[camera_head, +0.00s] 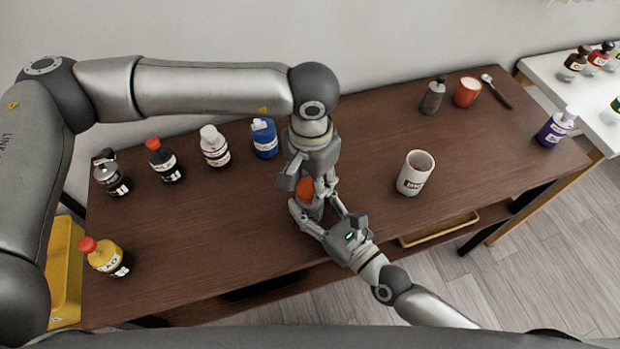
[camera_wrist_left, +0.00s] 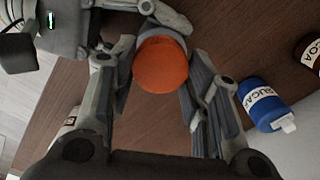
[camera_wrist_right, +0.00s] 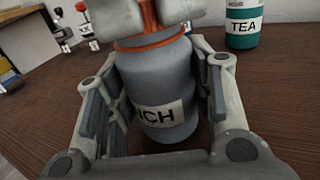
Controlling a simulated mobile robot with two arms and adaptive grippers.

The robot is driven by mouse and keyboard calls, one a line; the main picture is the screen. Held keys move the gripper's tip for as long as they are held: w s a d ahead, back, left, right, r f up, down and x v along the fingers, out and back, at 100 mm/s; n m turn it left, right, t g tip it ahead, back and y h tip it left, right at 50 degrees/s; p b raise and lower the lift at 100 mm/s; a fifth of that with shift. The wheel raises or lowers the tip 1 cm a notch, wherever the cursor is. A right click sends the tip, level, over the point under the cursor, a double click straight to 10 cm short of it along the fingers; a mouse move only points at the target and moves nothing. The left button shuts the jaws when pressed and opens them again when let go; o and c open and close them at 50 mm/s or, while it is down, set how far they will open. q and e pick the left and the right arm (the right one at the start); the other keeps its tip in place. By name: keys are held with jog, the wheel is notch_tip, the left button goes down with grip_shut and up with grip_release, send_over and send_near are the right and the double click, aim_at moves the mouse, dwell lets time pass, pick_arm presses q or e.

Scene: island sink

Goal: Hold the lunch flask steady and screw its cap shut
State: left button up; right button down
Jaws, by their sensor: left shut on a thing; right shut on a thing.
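The lunch flask has a grey body with a white label, seen upright in the right wrist view (camera_wrist_right: 158,78). Its orange cap (camera_head: 305,187) is on top of the body; whether it is fully tight cannot be told. My left gripper (camera_head: 309,184) comes down from above and is shut on the cap, which also shows between its fingers in the left wrist view (camera_wrist_left: 162,66). My right gripper (camera_head: 318,210) is shut around the flask's body from the front, below the left one. In the head view the two grippers hide most of the body.
A blue bottle (camera_head: 264,138) and several others stand behind and left. A yellow bottle (camera_head: 105,257) is at the front left. The table's front edge lies close to my right gripper.

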pick_arm(q)
jog(key=m, duration=0.7)
jog(key=shift+m, duration=0.3)
jog(key=o, duration=0.7)
jog(key=shift+r, duration=0.1)
jog(key=shift+s+r, duration=0.1)
jog(key=shift+r, duration=2.05)
jog(key=shift+c, duration=0.5)
